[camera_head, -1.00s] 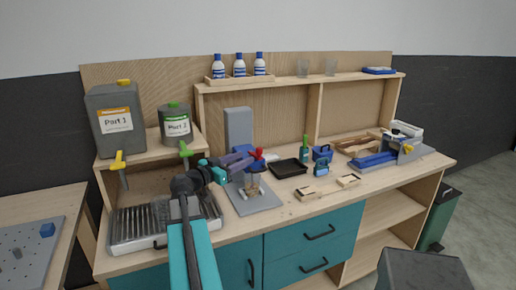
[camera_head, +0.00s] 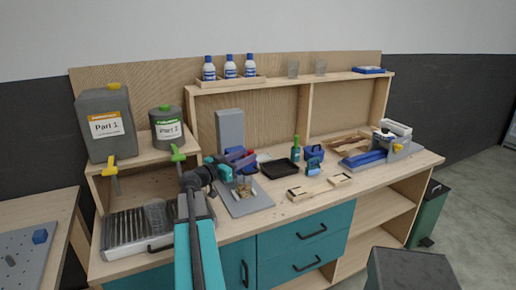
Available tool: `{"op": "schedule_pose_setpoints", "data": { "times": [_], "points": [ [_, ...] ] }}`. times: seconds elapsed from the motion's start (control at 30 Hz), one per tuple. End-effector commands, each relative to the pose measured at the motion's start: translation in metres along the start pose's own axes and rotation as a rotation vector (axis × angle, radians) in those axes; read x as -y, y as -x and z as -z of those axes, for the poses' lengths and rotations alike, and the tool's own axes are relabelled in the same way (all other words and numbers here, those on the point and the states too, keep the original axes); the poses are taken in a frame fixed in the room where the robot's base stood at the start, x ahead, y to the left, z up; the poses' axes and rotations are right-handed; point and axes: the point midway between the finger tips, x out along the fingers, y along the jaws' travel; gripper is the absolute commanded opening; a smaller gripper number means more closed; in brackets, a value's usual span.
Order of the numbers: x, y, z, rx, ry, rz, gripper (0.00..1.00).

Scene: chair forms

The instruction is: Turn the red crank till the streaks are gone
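A clear cup (camera_head: 244,187) with amber-brown contents stands on a grey base plate (camera_head: 256,205) on the bench. Streaks in it are too small to make out. The red crank (camera_head: 251,153) shows only as a small red bit above and behind the cup, mostly hidden by my gripper. My gripper (camera_head: 244,161) reaches in from the left, over the cup and close to the crank. Its fingertips are small and overlap the crank, so I cannot tell whether they grip it.
A slatted rack (camera_head: 130,232) with a clear cup (camera_head: 155,214) stands left. Jugs stand on a raised shelf at left.

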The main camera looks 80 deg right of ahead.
Motion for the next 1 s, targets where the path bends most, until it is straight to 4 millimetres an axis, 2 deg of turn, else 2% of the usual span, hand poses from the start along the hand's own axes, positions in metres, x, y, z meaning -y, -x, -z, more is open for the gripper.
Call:
{"op": "schedule_pose_setpoints", "data": {
  "times": [0.3,0.5,0.7,1.0],
  "points": [
    [0.001,-0.048,0.003,0.0,0.001,-0.002,0.39],
    [0.001,-0.069,0.002,0.0,0.0,-0.001,0.39],
    [0.0,-0.078,0.0,0.0,0.0,-0.001,0.39],
    [-0.001,-0.078,0.0,0.0,0.0,-0.001,0.38]
  ]
}}
